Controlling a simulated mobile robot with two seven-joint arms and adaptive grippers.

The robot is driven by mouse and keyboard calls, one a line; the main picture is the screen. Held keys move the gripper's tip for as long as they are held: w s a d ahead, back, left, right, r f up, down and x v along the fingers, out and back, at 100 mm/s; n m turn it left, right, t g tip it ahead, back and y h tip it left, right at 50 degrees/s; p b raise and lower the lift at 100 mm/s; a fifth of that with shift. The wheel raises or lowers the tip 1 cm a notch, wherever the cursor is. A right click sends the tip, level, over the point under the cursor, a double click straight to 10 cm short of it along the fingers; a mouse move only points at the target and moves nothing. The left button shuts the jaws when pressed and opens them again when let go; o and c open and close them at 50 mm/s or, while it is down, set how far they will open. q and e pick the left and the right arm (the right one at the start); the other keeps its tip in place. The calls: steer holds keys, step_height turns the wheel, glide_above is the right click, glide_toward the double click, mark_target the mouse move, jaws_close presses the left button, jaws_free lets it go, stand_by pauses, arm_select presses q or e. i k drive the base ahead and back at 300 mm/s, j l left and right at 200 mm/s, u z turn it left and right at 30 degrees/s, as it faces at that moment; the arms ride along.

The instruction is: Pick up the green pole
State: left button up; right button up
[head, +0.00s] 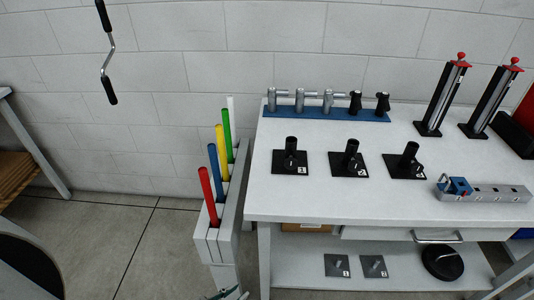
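The green pole (227,135) stands upright with a slight lean in a narrow white rack (215,245) beside the workbench. It is toward the far end of the row, between a white pole (231,112) behind and a yellow pole (222,152) in front. Its lower part is hidden behind the yellow pole and the rack. I cannot make out the fingers of my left gripper clearly, and nothing shows gripping the green pole. My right gripper is not in view.
A blue pole (213,162) and a red pole (207,196) stand nearer in the rack. The white workbench (330,205) is close on the right, holding black stands and fixtures. A crank handle (106,62) hangs upper left. Floor (130,235) left of the rack is clear.

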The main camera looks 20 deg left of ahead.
mark_target(225, 115)
steer(key=k+j+z, duration=0.1)
steer(key=j, duration=0.75)
steer(key=i+j, duration=0.1)
steer(key=j, duration=0.3)
steer(key=i+j+z, duration=0.1)
steer(key=j, duration=0.35)
steer(key=i+j, duration=0.2)
steer(key=i, duration=0.05)
